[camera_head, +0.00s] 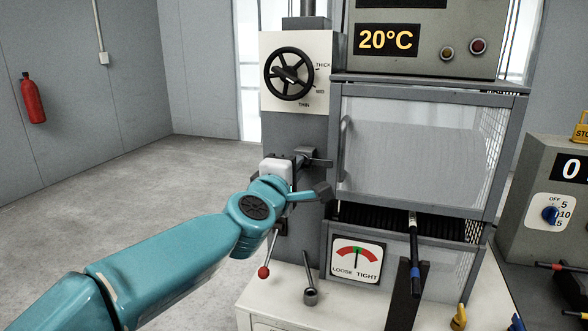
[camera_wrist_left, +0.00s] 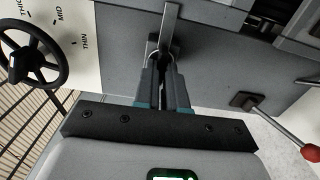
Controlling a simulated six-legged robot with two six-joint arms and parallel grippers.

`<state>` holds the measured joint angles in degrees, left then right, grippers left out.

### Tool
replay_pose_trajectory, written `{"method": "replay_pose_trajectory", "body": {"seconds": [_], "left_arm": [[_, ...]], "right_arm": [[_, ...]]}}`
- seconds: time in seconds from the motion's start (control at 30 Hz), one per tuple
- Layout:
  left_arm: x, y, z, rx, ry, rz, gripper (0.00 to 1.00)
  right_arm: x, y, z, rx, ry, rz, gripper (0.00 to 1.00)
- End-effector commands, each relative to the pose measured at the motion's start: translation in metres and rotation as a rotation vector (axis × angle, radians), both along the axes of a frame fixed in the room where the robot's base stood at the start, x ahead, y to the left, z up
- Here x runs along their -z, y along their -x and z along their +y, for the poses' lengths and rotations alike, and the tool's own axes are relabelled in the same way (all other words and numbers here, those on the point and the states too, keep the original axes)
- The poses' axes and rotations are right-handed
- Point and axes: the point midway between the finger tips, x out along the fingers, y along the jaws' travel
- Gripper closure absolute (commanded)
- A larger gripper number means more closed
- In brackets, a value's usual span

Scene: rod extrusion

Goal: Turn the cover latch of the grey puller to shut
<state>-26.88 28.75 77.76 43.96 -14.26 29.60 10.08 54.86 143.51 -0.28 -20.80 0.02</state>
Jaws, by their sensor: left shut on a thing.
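The grey puller (camera_head: 290,135) stands in the middle of the head view, with a clear mesh-sided cover (camera_head: 410,150) that looks closed. The cover latch (camera_wrist_left: 170,25) is a flat grey bar on the puller's face, seen end-up in the left wrist view. It also shows in the head view (camera_head: 320,162), just left of the cover. My left gripper (camera_wrist_left: 163,60) is shut on the latch; in the head view the gripper (camera_head: 306,163) partly hides the latch and its pivot. My right gripper is not in view.
A black handwheel (camera_head: 289,73) marked THICK, MID, THIN sits above the latch. A red-knobbed lever (camera_head: 264,271) and a short dark lever (camera_head: 310,295) are below my gripper. A LOOSE/TIGHT gauge (camera_head: 356,261) is at lower right. Open floor lies to the left.

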Motion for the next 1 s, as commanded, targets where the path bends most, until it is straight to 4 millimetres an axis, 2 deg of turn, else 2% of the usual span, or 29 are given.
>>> {"method": "replay_pose_trajectory", "body": {"seconds": [0.3,0.33,0.4,0.77,0.87,1.0], "left_arm": [[0.002,0.0,-0.001,0.001,0.004,0.004,1.0],[0.002,0.0,-0.001,0.001,0.004,0.004,0.83],[0.001,0.0,-0.001,0.001,0.004,0.004,0.64],[0.0,0.005,0.002,0.0,0.003,0.001,0.64],[0.001,0.019,0.006,0.001,0.002,0.0,0.64],[0.001,0.051,0.017,0.001,0.002,0.0,0.64]], "right_arm": [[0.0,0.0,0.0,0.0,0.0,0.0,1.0],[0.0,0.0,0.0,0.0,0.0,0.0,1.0],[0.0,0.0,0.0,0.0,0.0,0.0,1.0],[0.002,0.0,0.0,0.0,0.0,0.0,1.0],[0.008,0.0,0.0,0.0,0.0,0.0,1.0],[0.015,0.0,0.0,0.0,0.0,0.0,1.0]]}}
